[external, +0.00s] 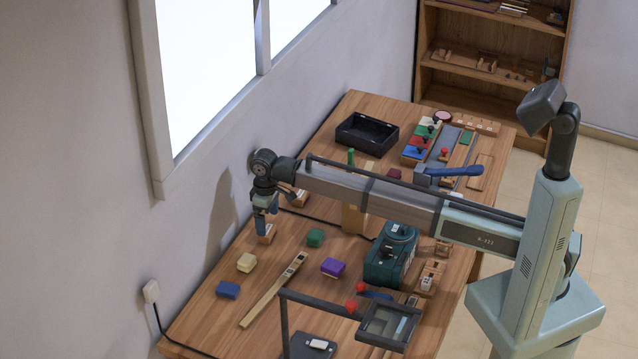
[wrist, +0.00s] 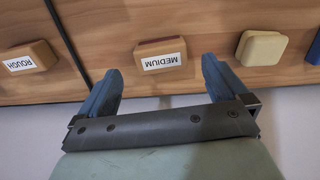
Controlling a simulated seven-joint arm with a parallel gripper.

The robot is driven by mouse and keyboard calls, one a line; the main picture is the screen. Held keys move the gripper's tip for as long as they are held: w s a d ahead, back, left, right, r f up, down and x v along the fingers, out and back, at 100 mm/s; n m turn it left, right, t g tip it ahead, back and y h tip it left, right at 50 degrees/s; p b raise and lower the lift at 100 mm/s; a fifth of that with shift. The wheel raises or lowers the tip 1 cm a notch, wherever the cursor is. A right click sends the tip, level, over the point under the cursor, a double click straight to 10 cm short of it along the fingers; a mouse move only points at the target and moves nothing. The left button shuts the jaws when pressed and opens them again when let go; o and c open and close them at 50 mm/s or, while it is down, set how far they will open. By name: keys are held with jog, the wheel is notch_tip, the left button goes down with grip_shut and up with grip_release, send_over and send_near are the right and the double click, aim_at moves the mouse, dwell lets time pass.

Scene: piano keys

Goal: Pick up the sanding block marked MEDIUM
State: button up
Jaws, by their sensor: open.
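The sanding block marked MEDIUM (wrist: 160,55) is a brown block with a white label, upside down in the wrist view. It lies on the wooden table near the wall. In the external view the block (external: 266,238) shows just under my gripper (external: 264,226), partly hidden by it. My gripper (wrist: 161,68) is open, and its two blue fingers stand left and right of the block in the wrist view, with gaps on both sides. Nothing is held. I cannot tell how far the fingertips are above the table.
A similar block marked ROUGH (wrist: 28,58) lies to the left. A cream block (wrist: 262,48) and a blue block (external: 228,290) lie on the other side. A dark cable (wrist: 68,42) runs between the ROUGH and MEDIUM blocks. A long wooden piece (external: 274,290) lies farther out.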

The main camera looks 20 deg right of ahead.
aim_at(267, 229)
notch_tip(267, 229, down, 5)
jog(key=shift+a+r, duration=0.1)
dwell(0.3)
jog(key=c, duration=1)
